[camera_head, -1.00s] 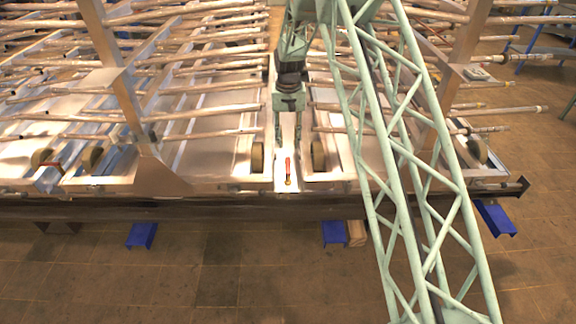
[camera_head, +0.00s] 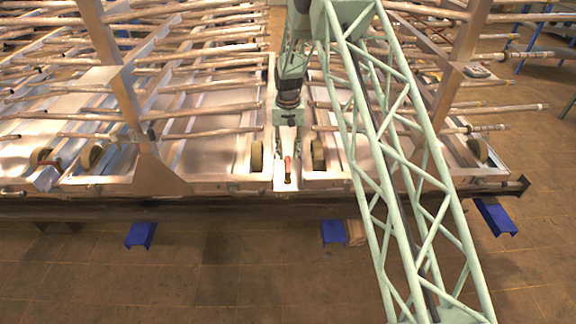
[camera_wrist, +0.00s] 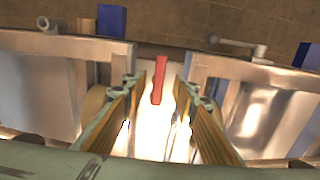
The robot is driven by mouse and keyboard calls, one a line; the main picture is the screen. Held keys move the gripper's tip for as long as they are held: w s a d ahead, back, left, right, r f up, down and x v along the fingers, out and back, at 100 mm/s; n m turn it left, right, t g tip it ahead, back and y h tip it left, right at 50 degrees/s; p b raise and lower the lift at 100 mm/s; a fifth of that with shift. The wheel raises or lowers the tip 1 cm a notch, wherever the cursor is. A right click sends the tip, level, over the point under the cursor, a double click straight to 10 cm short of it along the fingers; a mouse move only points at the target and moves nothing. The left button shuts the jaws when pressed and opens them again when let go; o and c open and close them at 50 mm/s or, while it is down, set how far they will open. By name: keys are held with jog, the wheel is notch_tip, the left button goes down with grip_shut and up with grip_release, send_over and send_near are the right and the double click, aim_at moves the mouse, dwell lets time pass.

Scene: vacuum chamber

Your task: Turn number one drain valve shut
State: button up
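The drain valve shows as a small red handle (camera_head: 287,165) with a darker, brassy lower end, on a bright strip between two frame panels near the front edge. In the wrist view the red handle (camera_wrist: 159,82) stands upright in the picture, between the far ends of my gripper's fingers. My gripper (camera_head: 287,151) is open, one finger to each side of the handle in the picture. In the wrist view my gripper (camera_wrist: 160,95) shows a clear gap on both sides of the handle. I cannot tell whether the fingertips reach its depth. No number label is readable.
Round wheels (camera_head: 257,156) and (camera_head: 318,154) stand close on either side of the strip. Metal pipes (camera_head: 205,112) run across the frame on both sides. A dark front beam (camera_head: 230,205) lies below, with blue supports (camera_head: 334,231) under it. The floor in front is open.

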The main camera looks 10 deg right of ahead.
aim_at(288, 167)
jog(key=shift+f+b, duration=0.35)
jog(key=shift+f, duration=3)
grip_shut()
